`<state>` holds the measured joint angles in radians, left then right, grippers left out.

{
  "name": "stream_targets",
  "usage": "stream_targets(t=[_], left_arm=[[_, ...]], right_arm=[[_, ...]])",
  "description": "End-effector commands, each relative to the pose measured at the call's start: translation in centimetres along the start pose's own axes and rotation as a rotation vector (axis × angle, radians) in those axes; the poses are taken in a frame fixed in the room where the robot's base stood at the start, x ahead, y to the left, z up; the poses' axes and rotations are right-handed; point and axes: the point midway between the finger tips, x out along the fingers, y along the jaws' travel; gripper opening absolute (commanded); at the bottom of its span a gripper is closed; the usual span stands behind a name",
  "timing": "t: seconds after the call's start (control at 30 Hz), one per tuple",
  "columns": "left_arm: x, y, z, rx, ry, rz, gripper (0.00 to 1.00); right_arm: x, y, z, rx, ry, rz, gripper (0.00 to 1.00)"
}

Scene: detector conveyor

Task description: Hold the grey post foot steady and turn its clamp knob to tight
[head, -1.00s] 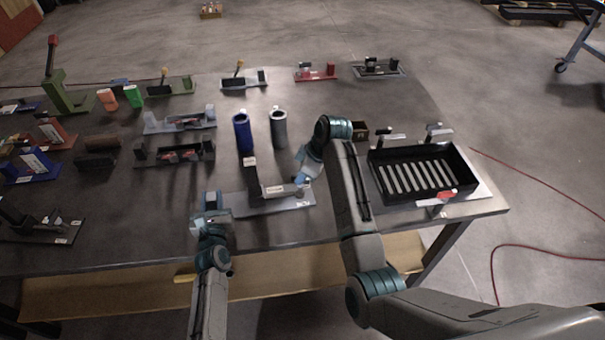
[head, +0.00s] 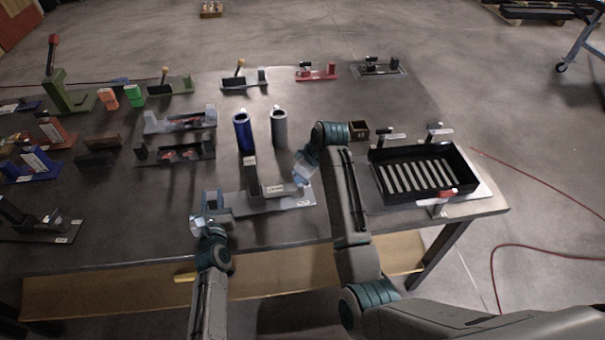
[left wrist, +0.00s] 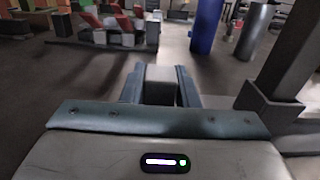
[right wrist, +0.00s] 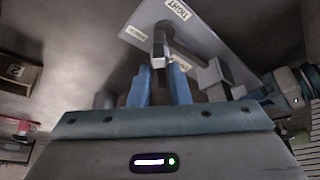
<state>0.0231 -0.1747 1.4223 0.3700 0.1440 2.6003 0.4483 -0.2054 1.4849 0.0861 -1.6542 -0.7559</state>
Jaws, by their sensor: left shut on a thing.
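The grey post foot (head: 285,205) is a flat grey plate near the table's front edge, with a dark upright post (head: 252,178). My left gripper (head: 211,202) is at its left end; in the left wrist view its fingers (left wrist: 160,82) are closed on a grey block. My right gripper (head: 301,180) is over the plate's right part. In the right wrist view its fingers (right wrist: 157,80) stand apart, with the dark clamp knob (right wrist: 159,44) at their tips. A label reading TIGHT (right wrist: 178,9) is on the plate. Contact of the right fingers with the knob is unclear.
A blue cylinder (head: 243,134) and a grey cylinder (head: 279,129) stand behind the post foot. A black slotted tray (head: 376,160) is right of my right arm. Several other fixtures stand left and behind, including a dark one (head: 145,156).

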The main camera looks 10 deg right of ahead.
Motion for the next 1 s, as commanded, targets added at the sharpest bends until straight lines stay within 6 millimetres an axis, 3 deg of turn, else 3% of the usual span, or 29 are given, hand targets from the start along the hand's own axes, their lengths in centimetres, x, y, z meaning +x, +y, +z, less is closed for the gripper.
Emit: stream_targets(t=[0.07, 0.47, 0.8, 1.0], left_arm=[[0.0, 0.0, 0.0, 0.000, 0.000, 0.000, 0.00], [0.0, 0.0, 0.0, 0.001, 0.000, 0.000, 0.00], [0.0, 0.0, 0.0, 0.001, 0.001, 0.000, 0.00], [0.0, 0.0, 0.0, 0.001, 0.001, 0.000, 0.00]], right_arm=[[0.0, 0.0, 0.0, 0.000, 0.000, 0.000, 0.32], [-0.9, 0.0, 0.0, -0.001, 0.000, 0.000, 0.32], [-7.8, 0.1, -0.1, -0.002, 0.003, 0.003, 0.32], [-10.8, 0.1, 0.0, 0.000, 0.001, 0.001, 0.32]])
